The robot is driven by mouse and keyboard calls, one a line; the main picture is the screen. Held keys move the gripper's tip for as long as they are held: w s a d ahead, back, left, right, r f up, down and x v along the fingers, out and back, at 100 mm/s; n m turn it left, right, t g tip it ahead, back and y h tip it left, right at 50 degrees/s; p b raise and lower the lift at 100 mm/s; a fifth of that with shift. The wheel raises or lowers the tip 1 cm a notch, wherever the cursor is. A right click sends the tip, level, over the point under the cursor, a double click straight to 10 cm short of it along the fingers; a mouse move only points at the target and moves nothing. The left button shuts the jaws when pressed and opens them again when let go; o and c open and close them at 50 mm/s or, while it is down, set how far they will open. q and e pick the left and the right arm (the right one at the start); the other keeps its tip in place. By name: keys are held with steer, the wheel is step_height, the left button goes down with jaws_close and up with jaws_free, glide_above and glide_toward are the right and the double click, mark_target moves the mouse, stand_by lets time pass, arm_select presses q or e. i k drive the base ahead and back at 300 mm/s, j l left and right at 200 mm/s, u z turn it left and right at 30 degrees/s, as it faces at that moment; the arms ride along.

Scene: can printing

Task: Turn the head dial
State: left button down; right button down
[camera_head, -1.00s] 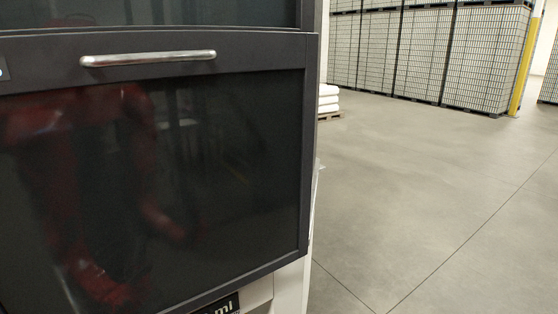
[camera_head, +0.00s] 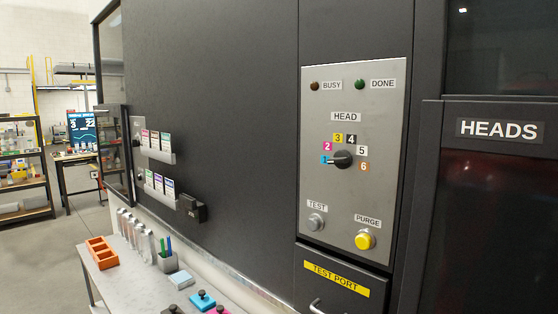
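The head dial (camera_head: 343,159) is a black round knob on a grey metal control panel (camera_head: 321,188), right of centre in the head view. Coloured number labels stand around it: a blue one at its left, then pink 2, yellow 3, black 4, white 5 and orange 6 (camera_head: 364,167). The dial's pale pointer faces left, toward the blue label (camera_head: 326,160). The HEAD label (camera_head: 346,117) is above it. Neither of my grippers shows in this view.
The panel also has BUSY (camera_head: 314,85) and DONE (camera_head: 360,84) lamps, a TEST button (camera_head: 316,222) and a yellow PURGE button (camera_head: 365,239). A narrow bench (camera_head: 136,285) with an orange tray (camera_head: 102,252) and small items runs along the machine, lower left. Open floor lies further left.

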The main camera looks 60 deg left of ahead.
mark_target(342, 159)
steer(key=u, duration=1.55)
